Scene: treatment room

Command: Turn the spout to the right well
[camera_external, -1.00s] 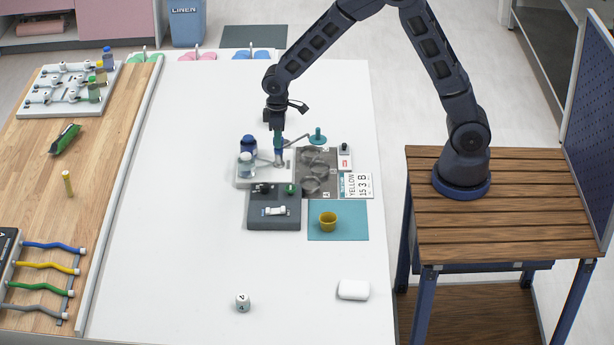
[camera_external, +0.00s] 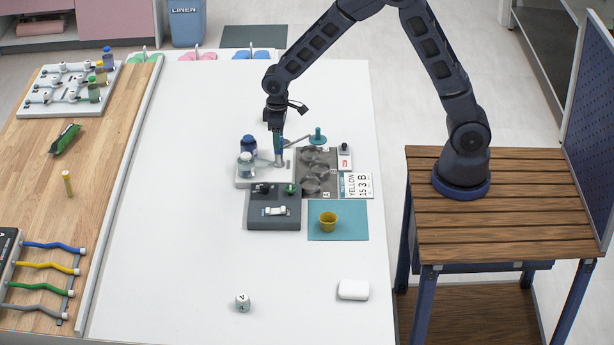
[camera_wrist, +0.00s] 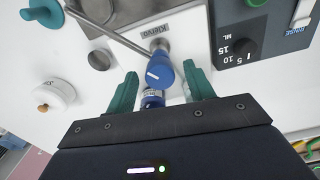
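A blue lever handle (camera_wrist: 160,72) with a white line stands on a silver post (camera_wrist: 157,46). A thin metal spout rod (camera_wrist: 112,32) runs from near the post to the upper left in the wrist view. In the external view it runs to the back right, towards a teal round knob (camera_external: 318,135). My gripper (camera_wrist: 161,88) has teal fingers on both sides of the blue handle, with gaps visible, so it is open around it. In the external view my gripper (camera_external: 278,145) points down over the white base (camera_external: 252,182). Round metal wells (camera_external: 313,168) lie in a grey tray to its right.
A blue-capped jar (camera_external: 249,146) and a pale jar (camera_external: 246,166) stand close on the left. A dark dial box (camera_external: 274,219) lies in front. A yellow cup (camera_external: 328,222) stands on a teal mat (camera_external: 352,232).

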